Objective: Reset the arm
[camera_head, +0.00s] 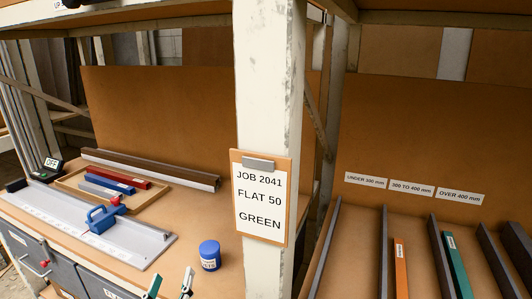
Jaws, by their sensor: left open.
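My left gripper (169,285) shows at the bottom edge, left of centre. Only its two fingertips are visible. They are apart, with nothing between them, near the front of the wooden bench (134,284). The blue jar (209,256) stands just to the right and is not touched. The rest of my left arm is out of view. My right gripper is not in view.
A white post (266,100) bears a clipboard (262,199) reading "JOB 2041 FLAT 50 GREEN". At right, a divided rack (384,240) holds an orange bar (401,268) and a green bar (457,265) below length labels.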

